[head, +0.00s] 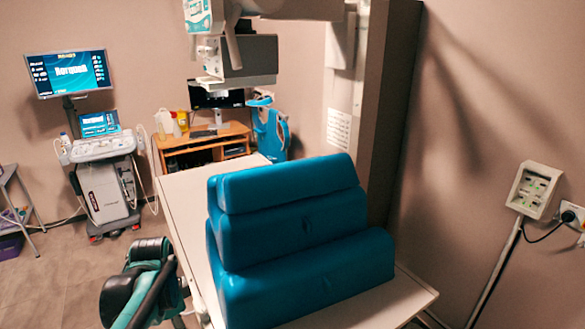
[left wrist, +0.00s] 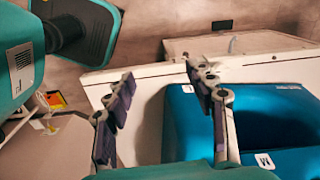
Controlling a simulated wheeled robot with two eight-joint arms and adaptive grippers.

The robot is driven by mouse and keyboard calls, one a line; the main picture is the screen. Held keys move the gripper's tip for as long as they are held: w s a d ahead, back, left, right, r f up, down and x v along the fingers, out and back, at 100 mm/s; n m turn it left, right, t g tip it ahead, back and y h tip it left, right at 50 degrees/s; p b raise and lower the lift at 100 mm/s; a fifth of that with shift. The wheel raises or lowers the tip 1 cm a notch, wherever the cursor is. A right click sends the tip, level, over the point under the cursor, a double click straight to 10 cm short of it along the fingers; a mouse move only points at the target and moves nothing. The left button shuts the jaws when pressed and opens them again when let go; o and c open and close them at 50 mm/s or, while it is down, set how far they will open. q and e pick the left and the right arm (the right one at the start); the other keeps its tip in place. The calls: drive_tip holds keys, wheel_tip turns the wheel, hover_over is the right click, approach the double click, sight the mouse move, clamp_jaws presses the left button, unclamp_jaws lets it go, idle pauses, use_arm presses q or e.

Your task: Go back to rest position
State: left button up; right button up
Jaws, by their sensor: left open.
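My left gripper (left wrist: 160,75) shows in the left wrist view with its two fingers spread apart and nothing between them. It is over or beside the edge of the white table (left wrist: 148,88), to the left of a blue cushion with a letter label (left wrist: 185,125). I cannot tell its exact height. In the head view my left arm is folded low at the left side of the table, and its fingers are hard to make out. My right arm and gripper are in neither view.
Stacked blue wedge cushions (head: 290,245) lie on the white table (head: 185,200). An imaging head (head: 240,60) hangs above its far end. An ultrasound cart (head: 105,185) and a wooden desk (head: 205,140) stand at the back. Floor at left is partly free.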

use_arm(q)
drive_tip(key=s+d+f+n+t, duration=0.1)
drive_tip(key=s+d+n+t, duration=0.5)
drive_tip(key=s+d+n, duration=0.2)
drive_tip(key=s+n, duration=0.2)
drive_tip(key=shift+s+d+n, duration=0.3)
